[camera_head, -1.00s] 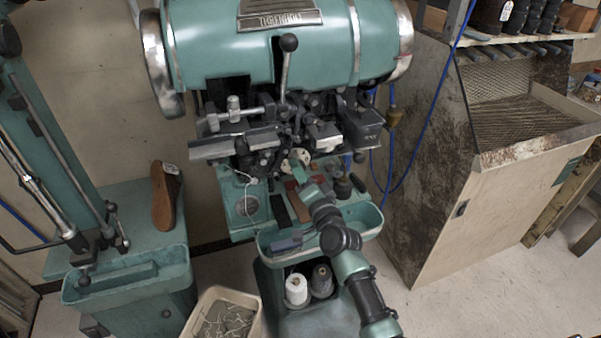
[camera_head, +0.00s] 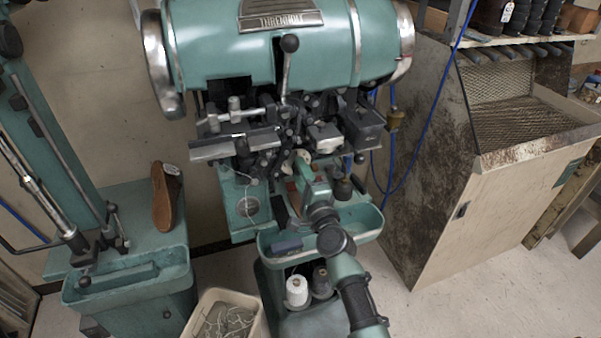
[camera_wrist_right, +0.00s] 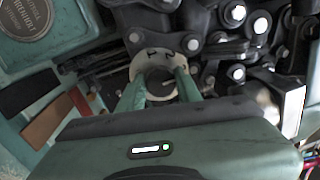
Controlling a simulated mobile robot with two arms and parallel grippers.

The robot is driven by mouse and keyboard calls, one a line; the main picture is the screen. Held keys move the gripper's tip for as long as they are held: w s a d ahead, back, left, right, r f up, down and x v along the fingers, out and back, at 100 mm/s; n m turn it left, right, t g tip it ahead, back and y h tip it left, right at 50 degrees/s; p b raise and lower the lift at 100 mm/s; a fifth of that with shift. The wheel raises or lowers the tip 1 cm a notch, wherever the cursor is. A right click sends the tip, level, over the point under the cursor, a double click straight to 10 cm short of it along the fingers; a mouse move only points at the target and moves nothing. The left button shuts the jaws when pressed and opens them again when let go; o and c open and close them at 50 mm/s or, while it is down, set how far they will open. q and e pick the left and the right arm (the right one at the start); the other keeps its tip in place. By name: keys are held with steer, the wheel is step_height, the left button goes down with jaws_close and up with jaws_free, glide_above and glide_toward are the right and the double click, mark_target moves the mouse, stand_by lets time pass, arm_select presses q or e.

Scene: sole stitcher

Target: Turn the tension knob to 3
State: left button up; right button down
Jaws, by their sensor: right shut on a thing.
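The tension knob (camera_wrist_right: 160,82) sits on the front of the teal stitching machine (camera_head: 285,50), below its dark mechanism. A cream dial plate (camera_wrist_right: 150,56) with small dark marks surrounds it; I cannot read the numbers or where the knob points. In the head view the dial (camera_head: 303,155) is mostly hidden by my right gripper. My right gripper (camera_wrist_right: 161,88) is shut on the knob, with one green finger on each side of it. It also shows in the head view (camera_head: 302,163). My left gripper is not in view.
Below are a teal tray (camera_head: 365,228) and thread spools (camera_head: 297,290). A wooden cabinet (camera_head: 430,170) and blue cables are to the right. A brown sole (camera_head: 165,200) stands at left.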

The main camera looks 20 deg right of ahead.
stand_by(0.4)
steer(key=c, duration=1)
jaws_free()
steer(key=shift+o, duration=0.2)
steer(key=shift+s, duration=0.1)
steer(key=s+b, duration=0.1)
steer(key=s, duration=0.6)
steer(key=shift+s+d+f, duration=0.2)
steer(key=shift+s+f, duration=0.1)
steer(key=shift+f, duration=0.1)
